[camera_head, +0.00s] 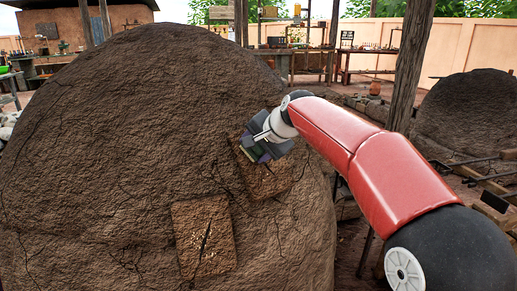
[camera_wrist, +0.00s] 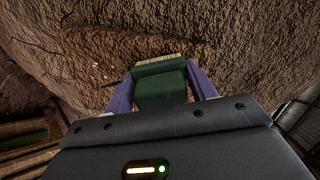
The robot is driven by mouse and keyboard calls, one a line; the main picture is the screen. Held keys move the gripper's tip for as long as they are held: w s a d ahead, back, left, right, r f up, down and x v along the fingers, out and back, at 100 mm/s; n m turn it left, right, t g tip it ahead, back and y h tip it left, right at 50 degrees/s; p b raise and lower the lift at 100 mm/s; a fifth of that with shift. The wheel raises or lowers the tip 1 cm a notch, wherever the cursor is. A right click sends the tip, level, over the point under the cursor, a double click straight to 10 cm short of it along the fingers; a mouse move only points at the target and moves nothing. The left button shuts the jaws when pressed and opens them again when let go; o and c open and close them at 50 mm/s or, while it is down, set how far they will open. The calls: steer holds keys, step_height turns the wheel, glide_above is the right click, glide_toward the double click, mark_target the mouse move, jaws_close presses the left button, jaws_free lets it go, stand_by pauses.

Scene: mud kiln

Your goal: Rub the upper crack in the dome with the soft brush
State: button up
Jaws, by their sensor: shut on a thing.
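The large brown mud dome (camera_head: 110,130) fills the left and middle of the head view. Two rough square patches lie on its right side. The upper patch (camera_head: 272,182) is partly covered by my gripper (camera_head: 256,151). The lower patch (camera_head: 205,258) shows a dark crack with pale specks around it. My gripper's purple fingers are shut on the green soft brush (camera_wrist: 160,88). Its pale bristles (camera_wrist: 156,59) point at the dome's surface, at or very near it; I cannot tell if they touch. The upper crack is not clearly visible behind the gripper and brush.
A wooden post (camera_head: 410,65) stands behind my arm. Another mud dome (camera_head: 470,115) is at the right, with metal bars in front. Shelves and work tables with small items stand along the back wall.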

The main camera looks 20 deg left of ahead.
steer(key=shift+w+a+r, duration=0.2)
steer(key=shift+w+d, duration=0.75)
steer(key=shift+w, duration=0.25)
steer(key=shift+w+d, duration=0.7)
steer(key=shift+w, duration=0.35)
steer(key=shift+w+d, duration=0.75)
steer(key=shift+w, duration=0.25)
steer(key=shift+r, duration=0.1)
steer(key=shift+v, duration=3)
steer(key=shift+s+r, duration=0.1)
steer(key=v, duration=0.2)
steer(key=shift+s+d+r, duration=0.2)
steer(key=shift+d+r, duration=0.05)
